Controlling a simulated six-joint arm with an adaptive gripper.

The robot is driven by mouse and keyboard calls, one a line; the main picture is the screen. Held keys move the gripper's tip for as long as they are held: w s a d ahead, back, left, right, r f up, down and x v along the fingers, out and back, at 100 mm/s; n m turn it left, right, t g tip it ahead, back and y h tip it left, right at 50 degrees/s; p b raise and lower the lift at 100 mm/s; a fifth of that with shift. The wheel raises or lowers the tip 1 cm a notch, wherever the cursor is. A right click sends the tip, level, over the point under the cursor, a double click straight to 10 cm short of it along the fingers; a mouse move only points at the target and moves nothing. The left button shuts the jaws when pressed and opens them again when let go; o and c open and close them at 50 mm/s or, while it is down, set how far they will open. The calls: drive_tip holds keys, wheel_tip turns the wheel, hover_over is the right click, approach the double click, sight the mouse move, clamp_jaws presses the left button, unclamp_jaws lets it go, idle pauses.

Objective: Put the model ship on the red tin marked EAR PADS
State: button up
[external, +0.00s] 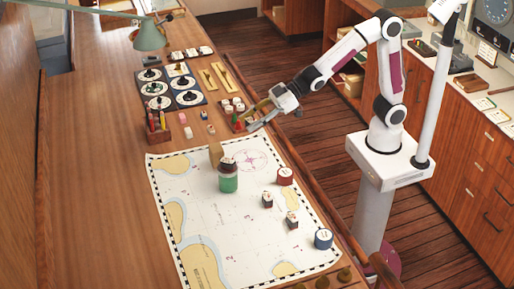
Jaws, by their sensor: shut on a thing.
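My gripper (252,122) is low over the far right side of the wooden counter, just beyond the chart. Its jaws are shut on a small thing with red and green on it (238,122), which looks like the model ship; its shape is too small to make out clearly. A red tin (285,177) with a pale top stands upright on the right part of the chart, nearer the camera than my gripper. Its lettering is too small to read. Nothing rests on it.
A pen holder (157,128) and dials (155,88) stand beyond. A wooden rail (300,178) edges the counter.

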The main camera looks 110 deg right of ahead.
drive_tip(key=shift+s+a+r+n+y, duration=0.15)
drive_tip(key=shift+a+r+n+y, duration=0.35)
drive_tip(key=shift+a+y, duration=0.15)
drive_tip(key=shift+s+a+r+n+y, duration=0.2)
drive_tip(key=shift+a+n+y, duration=0.1)
drive_tip(key=shift+a, duration=0.3)
drive_tip(key=shift+s+a+n+y, duration=0.55)
drive_tip(key=shift+a+n+y, duration=0.1)
drive_tip(key=shift+a, duration=0.4)
drive_tip(key=n+g+y, duration=0.3)
drive_tip(key=n+y, duration=0.1)
hover_over(285, 172)
wheel_tip(285, 172, down, 4)
drive_tip(key=shift+s+a+f, duration=0.1)
drive_tip(key=shift+a, duration=0.05)
drive_tip(key=shift+f, duration=3.15)
drive_tip(key=shift+f, duration=1.85)
